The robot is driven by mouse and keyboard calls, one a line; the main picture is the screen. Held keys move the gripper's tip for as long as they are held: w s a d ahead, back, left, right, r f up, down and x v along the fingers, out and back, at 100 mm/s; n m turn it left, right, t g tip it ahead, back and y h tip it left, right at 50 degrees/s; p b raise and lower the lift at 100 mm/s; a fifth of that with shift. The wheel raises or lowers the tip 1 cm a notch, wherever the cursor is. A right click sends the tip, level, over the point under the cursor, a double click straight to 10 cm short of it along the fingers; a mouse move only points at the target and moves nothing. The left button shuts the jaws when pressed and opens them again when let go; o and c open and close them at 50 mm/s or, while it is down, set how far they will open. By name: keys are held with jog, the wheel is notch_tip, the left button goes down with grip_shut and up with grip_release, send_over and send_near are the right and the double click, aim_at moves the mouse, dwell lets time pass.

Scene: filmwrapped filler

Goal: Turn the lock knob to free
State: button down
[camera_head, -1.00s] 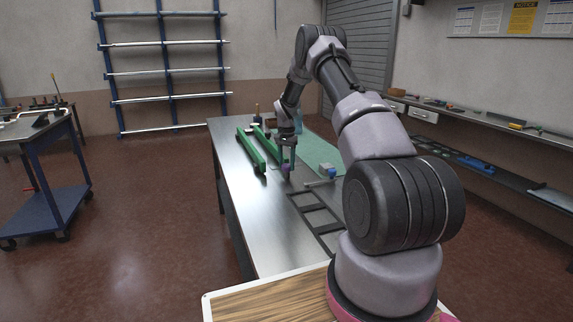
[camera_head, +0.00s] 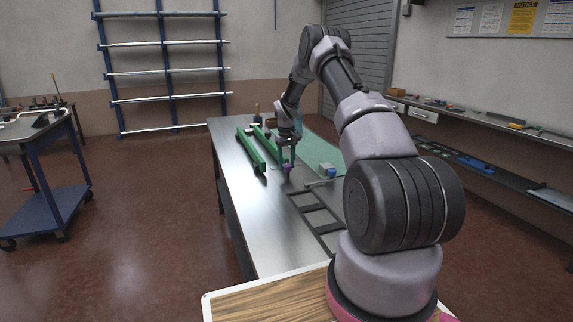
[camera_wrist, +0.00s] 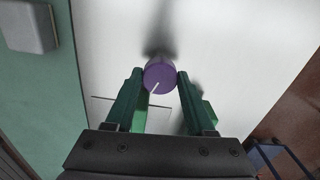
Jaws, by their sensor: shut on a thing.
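The lock knob (camera_wrist: 160,78) is a round purple knob with a thin white pointer line on its top. In the wrist view it sits between the green fingertips of my gripper (camera_wrist: 160,82), which touch it on both sides. The pointer line runs toward the lower left in that view. In the head view the knob (camera_head: 287,169) is a small purple spot at the end of my gripper (camera_head: 288,160), on the steel bench near the green rails. Any marks for locked or free are not readable.
A small blue and white block (camera_head: 327,170) and a dark frame (camera_head: 317,216) are nearby. A green mat (camera_head: 318,148) covers the bench's right side. A blue cart (camera_head: 45,190) stands far left.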

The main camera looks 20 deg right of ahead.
aim_at(287, 165)
jog(key=shift+n, duration=2.2)
jog(key=shift+c, duration=1.3)
grip_release()
notch_tip(287, 165, up, 11)
